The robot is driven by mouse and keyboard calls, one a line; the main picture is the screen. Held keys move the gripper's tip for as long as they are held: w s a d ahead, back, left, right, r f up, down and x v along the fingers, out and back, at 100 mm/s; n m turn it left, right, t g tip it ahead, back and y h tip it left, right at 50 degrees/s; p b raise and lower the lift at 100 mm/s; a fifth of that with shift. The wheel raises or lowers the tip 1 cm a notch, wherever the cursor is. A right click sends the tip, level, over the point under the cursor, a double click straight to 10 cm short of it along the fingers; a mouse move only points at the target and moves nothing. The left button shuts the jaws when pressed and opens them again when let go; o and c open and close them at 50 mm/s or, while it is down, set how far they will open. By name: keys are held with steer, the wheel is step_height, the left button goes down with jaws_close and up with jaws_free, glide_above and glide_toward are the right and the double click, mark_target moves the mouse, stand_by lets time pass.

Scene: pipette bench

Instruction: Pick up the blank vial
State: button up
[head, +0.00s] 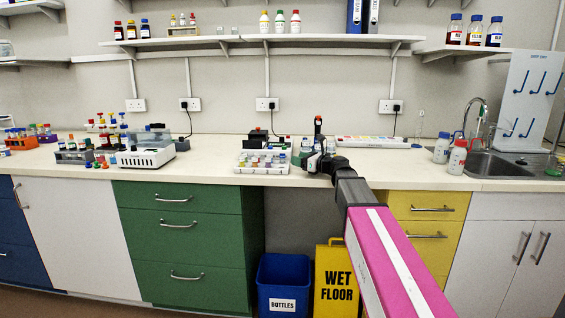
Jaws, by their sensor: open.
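My gripper (308,160) is at the bench top, just right of a white tray (264,170) that holds several small vials with coloured caps. It is open; the picture is too small to show clearly what lies between its fingers. I cannot tell which vial is the blank one, as no label is readable at this size. My gripper and arm hide part of the bench behind them.
A dark upright thing with an orange part (318,129) stands close behind my gripper. A white machine (146,157) and vial racks stand left. White bottles (457,158) and a sink (495,165) are right. The bench (210,160) is clear left of the tray.

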mark_target(282, 160)
steer(key=x, duration=0.7)
steer(key=shift+r, duration=0.25)
steer(key=shift+s, duration=0.1)
steer(key=c, duration=1)
